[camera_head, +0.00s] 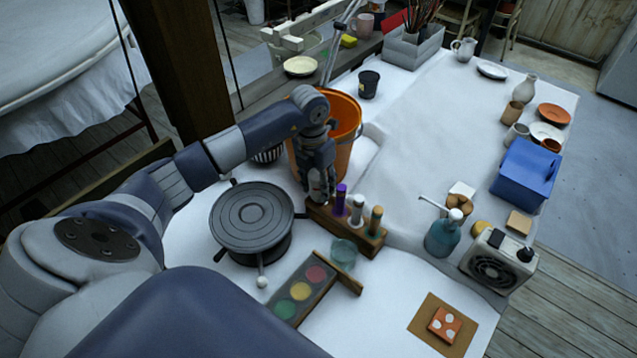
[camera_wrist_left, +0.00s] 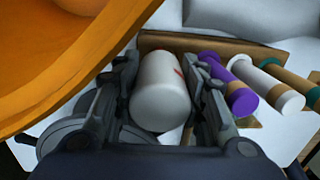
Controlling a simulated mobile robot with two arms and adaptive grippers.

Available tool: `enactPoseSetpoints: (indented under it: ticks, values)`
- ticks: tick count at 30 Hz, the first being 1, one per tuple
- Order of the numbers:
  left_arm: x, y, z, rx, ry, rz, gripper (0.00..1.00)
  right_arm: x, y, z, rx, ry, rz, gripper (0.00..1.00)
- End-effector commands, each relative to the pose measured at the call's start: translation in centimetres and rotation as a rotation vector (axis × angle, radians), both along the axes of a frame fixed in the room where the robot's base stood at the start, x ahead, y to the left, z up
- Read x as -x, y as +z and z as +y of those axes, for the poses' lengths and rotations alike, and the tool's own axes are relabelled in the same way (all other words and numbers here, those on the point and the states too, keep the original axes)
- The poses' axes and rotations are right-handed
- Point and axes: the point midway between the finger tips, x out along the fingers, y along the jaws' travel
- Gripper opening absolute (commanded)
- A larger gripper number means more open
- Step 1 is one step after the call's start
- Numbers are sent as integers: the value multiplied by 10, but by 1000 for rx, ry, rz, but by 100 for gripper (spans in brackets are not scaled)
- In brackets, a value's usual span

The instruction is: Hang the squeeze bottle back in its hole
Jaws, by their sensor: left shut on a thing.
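My left gripper (camera_head: 319,190) is shut on a white squeeze bottle (camera_wrist_left: 160,90) with a small red mark, seen end-on between the fingers in the left wrist view. In the head view the fingers mostly hide the bottle. They are at the left end of a wooden rack (camera_head: 345,233), which also shows in the left wrist view (camera_wrist_left: 190,42). A purple bottle (camera_head: 340,200), a white one (camera_head: 357,207) and a green one (camera_head: 375,218) stand in the rack to the right. The hole under the held bottle is hidden, so I cannot tell whether the bottle is inside it. My right gripper is not in view.
An orange bucket (camera_head: 345,118) stands close behind the gripper. A dark turntable (camera_head: 250,218) is to its left. A clear cup (camera_head: 343,255) and a paint palette (camera_head: 302,292) are in front of the rack.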

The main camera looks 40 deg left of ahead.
Motion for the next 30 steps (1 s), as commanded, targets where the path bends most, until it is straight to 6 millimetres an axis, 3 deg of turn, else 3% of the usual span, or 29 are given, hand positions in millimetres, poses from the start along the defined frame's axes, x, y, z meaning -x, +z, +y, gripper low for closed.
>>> enactPoseSetpoints:
  ticks: [8,9,12,23,30]
  values:
    - [0,-5,0,0,1,-1,32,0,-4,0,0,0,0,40]
    - [0,-4,0,0,1,-1,43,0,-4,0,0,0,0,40]
    - [0,-4,0,0,1,0,62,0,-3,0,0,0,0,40]
    - [0,-2,0,0,0,0,62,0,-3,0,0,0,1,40]
    - [0,33,3,-2,1,-7,62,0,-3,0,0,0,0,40]
